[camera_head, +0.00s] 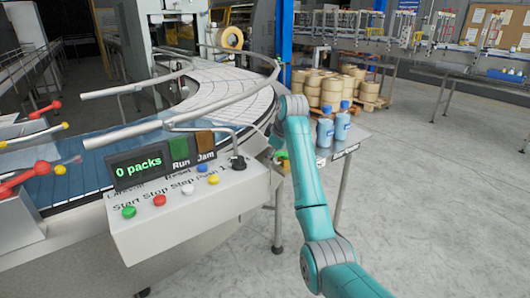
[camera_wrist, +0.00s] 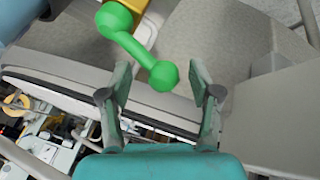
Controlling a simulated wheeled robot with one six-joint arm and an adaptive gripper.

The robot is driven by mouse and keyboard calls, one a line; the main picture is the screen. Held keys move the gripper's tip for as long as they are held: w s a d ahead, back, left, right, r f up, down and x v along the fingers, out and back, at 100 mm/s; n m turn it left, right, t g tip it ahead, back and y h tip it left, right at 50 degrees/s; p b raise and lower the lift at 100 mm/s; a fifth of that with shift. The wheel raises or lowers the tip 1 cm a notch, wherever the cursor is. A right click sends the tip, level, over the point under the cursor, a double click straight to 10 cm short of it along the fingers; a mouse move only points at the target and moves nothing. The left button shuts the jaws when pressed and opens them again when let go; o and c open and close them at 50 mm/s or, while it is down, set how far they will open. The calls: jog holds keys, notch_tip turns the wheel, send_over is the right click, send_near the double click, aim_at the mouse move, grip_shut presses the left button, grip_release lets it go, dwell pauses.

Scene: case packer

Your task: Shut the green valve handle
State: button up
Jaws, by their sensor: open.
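The green valve handle (camera_wrist: 133,42) is in the upper middle of the wrist view, a bar with a round knob at each end. Its upper end sits in front of a yellow part (camera_wrist: 152,18), and its lower knob lies between and just beyond my fingertips. My gripper (camera_wrist: 160,85) is open, with one finger on each side of that lower knob. I cannot tell whether the fingers touch it. In the head view a little green shows beside my arm's end, near the back edge of the control box; my gripper is mostly hidden there.
A control box (camera_head: 190,215) with a "0 packs" display, coloured buttons and a black-knobbed lever (camera_head: 238,160) stands left of my arm. A curved conveyor (camera_head: 225,95) runs behind. Two blue bottles (camera_head: 342,125) stand on a side table to the right. Open floor lies at the right.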

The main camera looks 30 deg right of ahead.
jog(key=shift+w+f, duration=0.15)
jog(key=shift+f, duration=0.1)
grip_shut()
dwell(0.3)
